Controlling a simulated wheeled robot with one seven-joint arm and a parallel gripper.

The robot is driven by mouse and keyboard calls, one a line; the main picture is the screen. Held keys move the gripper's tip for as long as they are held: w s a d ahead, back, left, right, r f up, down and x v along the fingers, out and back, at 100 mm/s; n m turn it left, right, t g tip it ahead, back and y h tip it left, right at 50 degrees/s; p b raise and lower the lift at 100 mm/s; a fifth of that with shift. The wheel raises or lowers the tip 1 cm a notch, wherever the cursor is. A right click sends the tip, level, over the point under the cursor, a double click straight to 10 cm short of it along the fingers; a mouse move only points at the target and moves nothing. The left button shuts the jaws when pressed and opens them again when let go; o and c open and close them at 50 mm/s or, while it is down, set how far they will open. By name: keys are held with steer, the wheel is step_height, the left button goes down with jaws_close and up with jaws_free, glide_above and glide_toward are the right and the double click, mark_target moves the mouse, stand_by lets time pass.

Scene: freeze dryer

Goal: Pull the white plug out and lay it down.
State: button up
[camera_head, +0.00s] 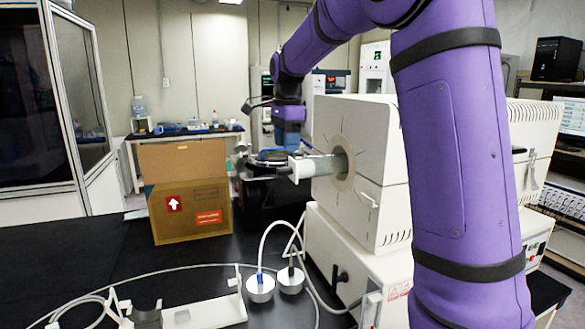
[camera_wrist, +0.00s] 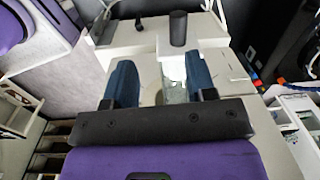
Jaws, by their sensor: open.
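The white plug (camera_head: 302,168) sits at the left end of a clear glass tube (camera_head: 328,165) that sticks out of the white furnace (camera_head: 362,150) in the head view. My gripper (camera_head: 272,157) is at the plug end of the tube, small and partly hidden there, so I cannot tell whether it touches the plug. In the wrist view my gripper's two blue fingers (camera_wrist: 159,66) stand wide apart. Part of the clear tube (camera_wrist: 174,94) shows between and below the fingertips. I cannot clearly make out the plug in that view.
A cardboard box (camera_head: 190,205) stands left of the tube on the black table (camera_head: 85,250). The table's left part is mostly clear. A dark cylinder (camera_wrist: 178,28) rises in the wrist view.

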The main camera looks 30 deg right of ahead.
mark_target(283, 173)
steer(key=w, duration=0.1)
steer(key=w+f+m, duration=0.1)
steer(key=shift+w+d, duration=0.25)
steer(key=shift+w, duration=0.1)
steer(key=shift+f, duration=4.4)
jaws_close()
steer(key=shift+w, duration=0.1)
steer(key=shift+w+a, duration=0.9)
steer(key=shift+a, duration=3.7)
steer(key=s+a, duration=0.4)
steer(key=s, duration=0.1)
steer(key=shift+s, duration=0.15)
